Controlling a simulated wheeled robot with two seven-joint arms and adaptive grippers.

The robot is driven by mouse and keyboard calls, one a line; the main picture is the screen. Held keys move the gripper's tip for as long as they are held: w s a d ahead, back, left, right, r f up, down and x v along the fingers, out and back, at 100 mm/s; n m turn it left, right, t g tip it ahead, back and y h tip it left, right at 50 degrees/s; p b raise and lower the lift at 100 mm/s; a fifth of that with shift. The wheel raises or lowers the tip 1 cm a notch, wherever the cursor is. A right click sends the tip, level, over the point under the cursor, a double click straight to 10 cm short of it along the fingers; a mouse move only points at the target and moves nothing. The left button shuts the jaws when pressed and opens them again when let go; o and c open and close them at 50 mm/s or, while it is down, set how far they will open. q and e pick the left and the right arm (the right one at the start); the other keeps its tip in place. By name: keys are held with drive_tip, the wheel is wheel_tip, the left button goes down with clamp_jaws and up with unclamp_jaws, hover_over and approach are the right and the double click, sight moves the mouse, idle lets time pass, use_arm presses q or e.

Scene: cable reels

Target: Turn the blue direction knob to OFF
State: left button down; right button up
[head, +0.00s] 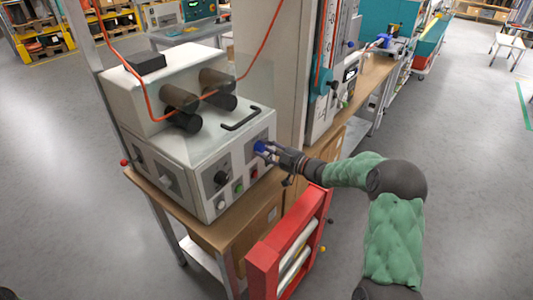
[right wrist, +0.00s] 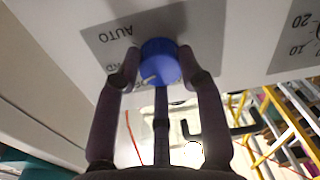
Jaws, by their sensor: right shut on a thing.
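The blue direction knob (head: 260,147) is on the front panel of the white machine (head: 160,122). In the right wrist view the blue knob (right wrist: 160,62) sits on a grey label plate (right wrist: 110,48) with the word AUTO upside down beside it. A pale pointer mark shows low on the knob's face. My right gripper (head: 270,151) is shut on the knob, and its fingers (right wrist: 160,75) are on either side of it in the wrist view. The rest of the label is partly hidden by the knob and fingers. My left gripper is not in view.
A black knob (head: 221,178), a green button (head: 239,188) and a red button (head: 253,173) are close to the blue knob. A black handle (head: 241,119) is above. The floor at right is open.

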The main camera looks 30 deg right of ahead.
drive_tip(key=n+b, duration=0.3)
drive_tip(key=n, duration=0.1)
drive_tip(key=shift+f+n, duration=0.1)
drive_tip(key=shift+n, duration=0.3)
idle(0.4)
drive_tip(key=o, duration=1.1)
drive_tip(key=shift+o, duration=0.2)
drive_tip(key=v, duration=1.2)
drive_tip(key=shift+s+a, duration=0.1)
